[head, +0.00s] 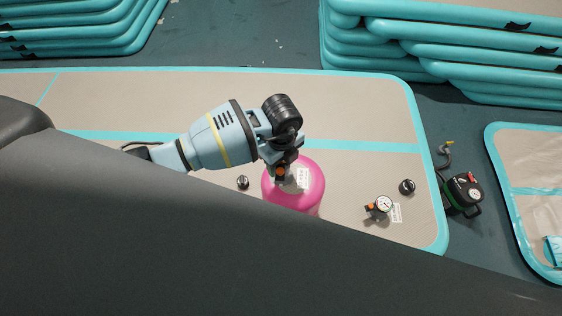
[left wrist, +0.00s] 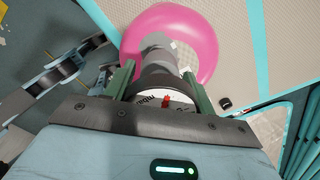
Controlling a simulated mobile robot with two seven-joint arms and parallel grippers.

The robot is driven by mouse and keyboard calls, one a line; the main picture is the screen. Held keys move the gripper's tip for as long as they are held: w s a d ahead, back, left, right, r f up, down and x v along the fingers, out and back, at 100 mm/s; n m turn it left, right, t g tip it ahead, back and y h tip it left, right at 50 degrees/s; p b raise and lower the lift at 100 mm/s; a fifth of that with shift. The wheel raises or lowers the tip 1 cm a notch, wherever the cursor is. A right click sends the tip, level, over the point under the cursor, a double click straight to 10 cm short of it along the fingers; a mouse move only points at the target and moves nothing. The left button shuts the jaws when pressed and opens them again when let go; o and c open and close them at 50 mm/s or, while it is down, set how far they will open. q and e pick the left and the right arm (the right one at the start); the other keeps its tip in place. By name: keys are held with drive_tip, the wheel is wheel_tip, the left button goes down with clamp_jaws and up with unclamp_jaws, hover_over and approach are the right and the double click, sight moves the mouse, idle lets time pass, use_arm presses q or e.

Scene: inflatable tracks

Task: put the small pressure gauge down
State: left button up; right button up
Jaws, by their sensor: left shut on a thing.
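My left gripper (head: 281,163) is above the pink round inflatable (head: 293,197), fingers pointing down. In the left wrist view the left gripper (left wrist: 158,90) is shut on the small pressure gauge (left wrist: 166,99), which has a white dial and a red mark. A grey part of it points towards the pink inflatable (left wrist: 208,35). In the head view only a little orange and dark of the held piece shows under the wrist. Whether it touches the pink top is hard to tell. My right gripper is not seen.
Another gauge (head: 383,204) with an orange part lies on the beige mat (head: 330,100) to the right. Small black caps (head: 242,182) (head: 407,187) lie nearby. A black pump (head: 463,192) stands off the mat's right edge. Stacked teal mats (head: 450,45) stand behind. The mat's back half is clear.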

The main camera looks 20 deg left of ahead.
use_arm(q)
drive_tip(key=shift+r, duration=0.4)
